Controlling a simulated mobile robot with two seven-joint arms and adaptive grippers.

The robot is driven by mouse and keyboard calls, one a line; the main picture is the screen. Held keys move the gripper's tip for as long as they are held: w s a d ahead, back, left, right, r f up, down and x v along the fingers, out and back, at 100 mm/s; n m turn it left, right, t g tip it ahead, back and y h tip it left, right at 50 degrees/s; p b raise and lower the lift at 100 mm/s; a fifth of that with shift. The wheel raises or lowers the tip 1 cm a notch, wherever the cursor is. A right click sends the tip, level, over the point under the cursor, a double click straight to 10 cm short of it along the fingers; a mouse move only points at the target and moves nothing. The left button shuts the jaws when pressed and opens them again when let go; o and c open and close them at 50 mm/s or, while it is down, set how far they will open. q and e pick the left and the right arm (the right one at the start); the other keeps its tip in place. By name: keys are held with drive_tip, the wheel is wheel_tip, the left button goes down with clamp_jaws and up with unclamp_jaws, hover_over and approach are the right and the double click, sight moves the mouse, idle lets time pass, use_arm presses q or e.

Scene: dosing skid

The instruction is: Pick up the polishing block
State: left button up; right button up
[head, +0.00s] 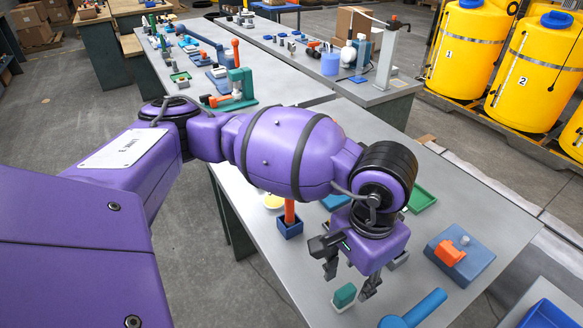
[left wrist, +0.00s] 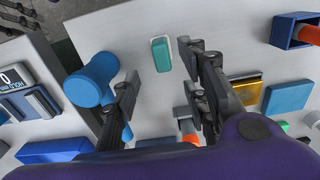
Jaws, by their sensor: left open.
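The polishing block seems to be the small teal-green block with a pale base (head: 344,295) near the front edge of the bench in the head view. It also shows near the top middle of the left wrist view (left wrist: 160,54), lying on the bare bench top. My left gripper (head: 349,280) points down over the bench beside and above the block, its fingers apart and empty. In the left wrist view the block appears just beyond the gap between the open fingertips (left wrist: 158,66). My right gripper is not in view.
A blue mallet-like tool (head: 415,310) lies right of the block. A blue holder with an orange handle (head: 290,222) stands behind left. A blue fixture with an orange part (head: 460,260) and a green tray (head: 421,198) are farther right.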

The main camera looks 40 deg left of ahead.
sight(347, 290)
use_arm(q)
drive_tip(key=f, duration=0.7)
drive_tip(key=shift+s+a+f+p, duration=0.2)
drive_tip(key=shift+a+p, duration=0.05)
drive_tip(key=shift+p, duration=0.15)
drive_tip(key=shift+w+r, duration=0.1)
clamp_jaws()
